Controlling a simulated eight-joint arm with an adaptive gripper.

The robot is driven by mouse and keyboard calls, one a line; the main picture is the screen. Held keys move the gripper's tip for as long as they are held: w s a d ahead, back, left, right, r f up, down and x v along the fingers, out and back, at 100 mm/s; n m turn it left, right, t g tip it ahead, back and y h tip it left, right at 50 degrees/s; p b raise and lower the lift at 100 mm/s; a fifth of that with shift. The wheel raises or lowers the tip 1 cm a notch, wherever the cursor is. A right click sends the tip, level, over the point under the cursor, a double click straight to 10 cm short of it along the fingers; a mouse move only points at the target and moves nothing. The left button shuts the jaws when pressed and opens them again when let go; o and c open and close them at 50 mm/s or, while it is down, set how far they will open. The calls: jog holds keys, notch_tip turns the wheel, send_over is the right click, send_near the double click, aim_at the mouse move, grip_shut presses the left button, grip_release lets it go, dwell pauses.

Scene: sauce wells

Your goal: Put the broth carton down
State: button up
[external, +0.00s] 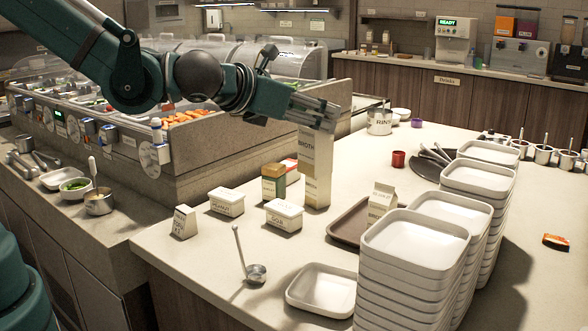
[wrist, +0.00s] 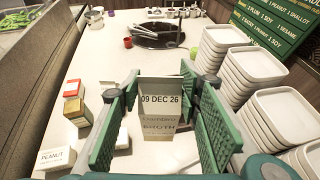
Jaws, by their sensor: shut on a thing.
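The tall broth carton (external: 317,168) is upright under my gripper (external: 322,118), which is shut on its upper part. In the wrist view the carton (wrist: 159,112) stands between the two green finger pads of my gripper (wrist: 158,100), its top face reading "09 DEC 26" and "BROTH" showing below. In the external view its base is at or just above the pale counter (external: 215,265); I cannot tell whether it touches.
A ladle (external: 255,273) lies in front.

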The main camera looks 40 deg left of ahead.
jog(key=shift+w+r, duration=0.15)
jog(key=shift+r, duration=0.15)
jog(key=shift+w+d+r+n+y, duration=0.1)
jog(key=shift+w+d+n+y, duration=0.1)
jog(key=shift+w, duration=0.4)
jog(key=shift+w+d+r+n+y, duration=0.1)
jog(key=shift+w+d+y, duration=0.1)
jog(key=shift+w, duration=0.35)
jog(key=shift+w+d+n+g+y+p, duration=0.3)
jog(key=shift+w+d+n+y, duration=1.15)
jog(key=shift+w, duration=4.65)
jog(key=shift+w+d+n+g+y+p, duration=0.3)
jog(key=shift+w+d+n+y, duration=1.15)
jog(key=shift+w, duration=4.65)
notch_tip(320, 180, down, 12)
jog(key=y, duration=0.1)
jog(key=shift+a+r, duration=0.2)
jog(key=shift+a, duration=0.1)
jog(key=shift+f, duration=0.15)
notch_tip(320, 180, down, 6)
jog(key=shift+b, duration=0.45)
